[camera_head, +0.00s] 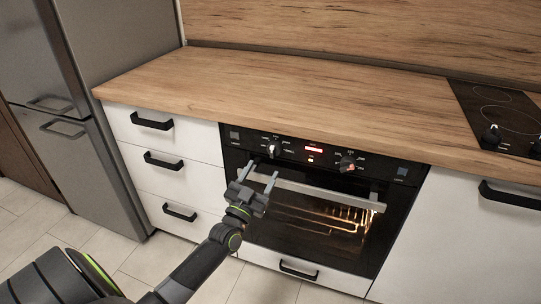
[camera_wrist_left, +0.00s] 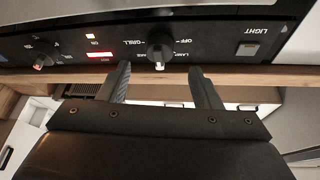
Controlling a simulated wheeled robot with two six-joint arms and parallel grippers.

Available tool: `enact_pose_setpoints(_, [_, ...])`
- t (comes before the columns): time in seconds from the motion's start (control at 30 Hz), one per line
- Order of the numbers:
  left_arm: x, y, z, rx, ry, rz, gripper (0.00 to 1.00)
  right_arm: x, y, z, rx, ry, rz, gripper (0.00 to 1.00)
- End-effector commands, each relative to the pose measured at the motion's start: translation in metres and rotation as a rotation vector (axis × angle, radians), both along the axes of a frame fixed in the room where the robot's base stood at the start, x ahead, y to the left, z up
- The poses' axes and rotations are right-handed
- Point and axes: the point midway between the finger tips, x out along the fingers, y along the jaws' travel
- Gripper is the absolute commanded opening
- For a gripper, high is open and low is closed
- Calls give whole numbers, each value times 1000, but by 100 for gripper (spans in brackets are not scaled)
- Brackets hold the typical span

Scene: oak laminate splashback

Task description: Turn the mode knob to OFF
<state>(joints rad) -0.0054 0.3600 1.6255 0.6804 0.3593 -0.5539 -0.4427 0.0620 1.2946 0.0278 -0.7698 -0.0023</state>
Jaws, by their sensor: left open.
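The mode knob (camera_head: 273,150) is the left of two round knobs on the black oven panel. In the left wrist view the black mode knob (camera_wrist_left: 160,50) appears with upside-down labels, including OFF, around it. A pale mark shows on its lower edge there; I cannot tell exactly which label it points at. My left gripper (camera_head: 264,168) is open in front of the oven, just below the panel and apart from the knob. In the left wrist view its two fingers (camera_wrist_left: 160,67) stand either side of the knob's line, with nothing between them. My right gripper is not seen.
A second knob (camera_head: 347,163) sits right of the red display (camera_head: 314,149). The oven handle bar (camera_head: 325,190) runs below the panel, close to my gripper. The worktop (camera_head: 270,85) overhangs above and is clear, with a hob (camera_head: 500,112) at right.

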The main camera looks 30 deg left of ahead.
Motion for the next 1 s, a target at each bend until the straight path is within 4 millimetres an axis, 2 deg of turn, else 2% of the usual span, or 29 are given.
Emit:
enact_pose_setpoints(0.1, [23, 2, 10, 2, -2, -1, 58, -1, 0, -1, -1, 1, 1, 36])
enact_pose_setpoints(0.3, [48, 5, 19, 1, -1, -1, 58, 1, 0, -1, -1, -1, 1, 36])
enact_pose_setpoints(0.5, [59, 6, 23, 1, 1, 0, 58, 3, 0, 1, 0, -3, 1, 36])
enact_pose_setpoints(0.77, [59, 6, 24, 1, 1, 0, 58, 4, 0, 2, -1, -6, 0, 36])
enact_pose_setpoints(1.0, [59, 6, 24, 1, 1, 0, 28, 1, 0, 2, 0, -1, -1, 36])
